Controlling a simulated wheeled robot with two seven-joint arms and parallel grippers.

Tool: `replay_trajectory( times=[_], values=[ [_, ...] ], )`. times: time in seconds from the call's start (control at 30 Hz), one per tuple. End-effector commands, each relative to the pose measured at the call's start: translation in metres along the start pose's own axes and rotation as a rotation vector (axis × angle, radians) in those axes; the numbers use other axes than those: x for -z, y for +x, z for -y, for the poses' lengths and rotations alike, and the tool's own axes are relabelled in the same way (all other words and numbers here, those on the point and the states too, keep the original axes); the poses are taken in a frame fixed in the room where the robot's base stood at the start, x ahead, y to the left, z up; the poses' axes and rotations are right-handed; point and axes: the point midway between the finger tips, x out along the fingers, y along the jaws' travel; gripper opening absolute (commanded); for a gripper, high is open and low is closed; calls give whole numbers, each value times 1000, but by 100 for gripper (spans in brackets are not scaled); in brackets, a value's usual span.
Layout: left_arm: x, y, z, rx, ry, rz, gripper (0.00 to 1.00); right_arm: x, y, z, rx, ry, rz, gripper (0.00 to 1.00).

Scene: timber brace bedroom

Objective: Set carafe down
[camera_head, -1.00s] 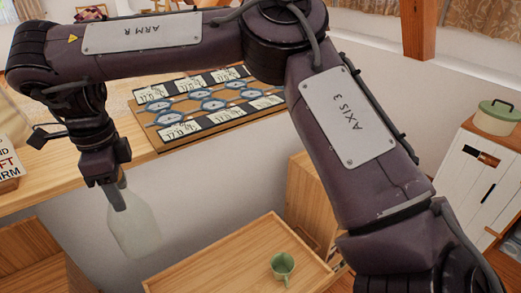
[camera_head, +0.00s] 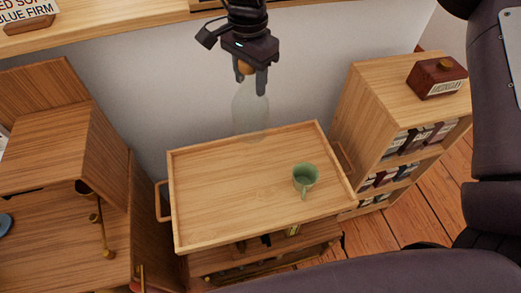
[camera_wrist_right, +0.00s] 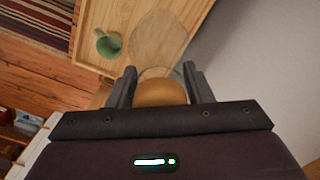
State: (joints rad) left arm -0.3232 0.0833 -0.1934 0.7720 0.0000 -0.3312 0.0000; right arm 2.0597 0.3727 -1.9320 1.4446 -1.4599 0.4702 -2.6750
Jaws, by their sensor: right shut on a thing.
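A clear glass carafe (camera_head: 251,112) with a round tan stopper (camera_wrist_right: 160,92) hangs upright below my right gripper (camera_head: 252,80). The two fingers are shut around the stopper end, seen also in the wrist view (camera_wrist_right: 158,84). In the head view the carafe's base overlaps the back rim of a wooden tray (camera_head: 215,205); I cannot tell how high above it the base is. In the wrist view the faint glass body (camera_wrist_right: 158,38) shows against the tray. A green cup (camera_head: 305,177) stands on the tray's right part. My left gripper is out of view.
The tray tops a wooden cart, with bare room left of the cup. A wooden cabinet (camera_head: 85,150) stands at left. A shelf unit (camera_head: 375,90) bearing a dark red box (camera_head: 437,78) stands at right. A pale wall (camera_head: 130,80) is behind, below a wooden counter (camera_head: 120,14).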

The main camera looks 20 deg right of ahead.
Motion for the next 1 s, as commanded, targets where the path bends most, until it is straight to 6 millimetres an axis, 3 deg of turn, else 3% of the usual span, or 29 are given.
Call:
replay_trajectory(
  times=[0.13,0.5,0.87,1.0],
  values=[
    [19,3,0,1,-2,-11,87,-1,39,0,-1,3,5,0],
    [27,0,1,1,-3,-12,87,0,115,0,0,4,0,0],
    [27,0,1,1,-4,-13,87,0,142,0,0,4,0,0],
    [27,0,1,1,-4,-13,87,0,161,0,-1,5,1,0]
  ],
)
